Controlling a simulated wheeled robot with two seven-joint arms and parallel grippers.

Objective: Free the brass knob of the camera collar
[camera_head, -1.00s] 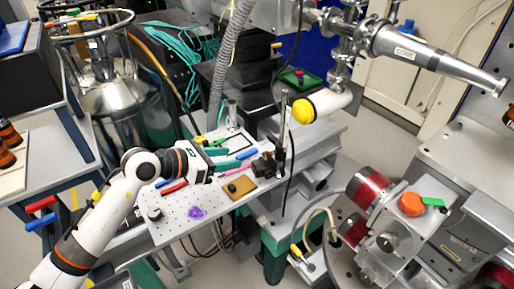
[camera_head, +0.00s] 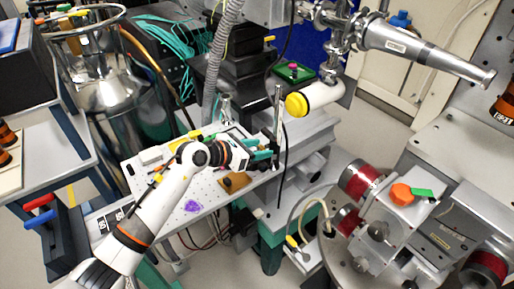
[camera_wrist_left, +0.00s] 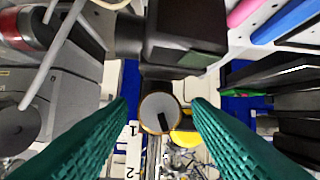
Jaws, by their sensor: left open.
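My left gripper (camera_head: 266,149) is open, with its teal fingers at the upright post (camera_head: 277,105) on the perforated board. In the left wrist view, its fingers (camera_wrist_left: 159,122) stand on either side of a round knob (camera_wrist_left: 159,112) with a grey face, a dark mark and a thin brass-coloured rim. I see a gap on both sides of the knob. A black block (camera_wrist_left: 185,35), apparently the collar or camera body, sits just above the knob in that view. In the head view, my gripper hides the knob and most of the collar. My right gripper is out of view.
The perforated board (camera_head: 160,218) carries a purple item (camera_head: 192,206) and a brown plate (camera_head: 235,183). A black cable runs down beside the post. Red-banded motors (camera_head: 358,180) stand to the right.

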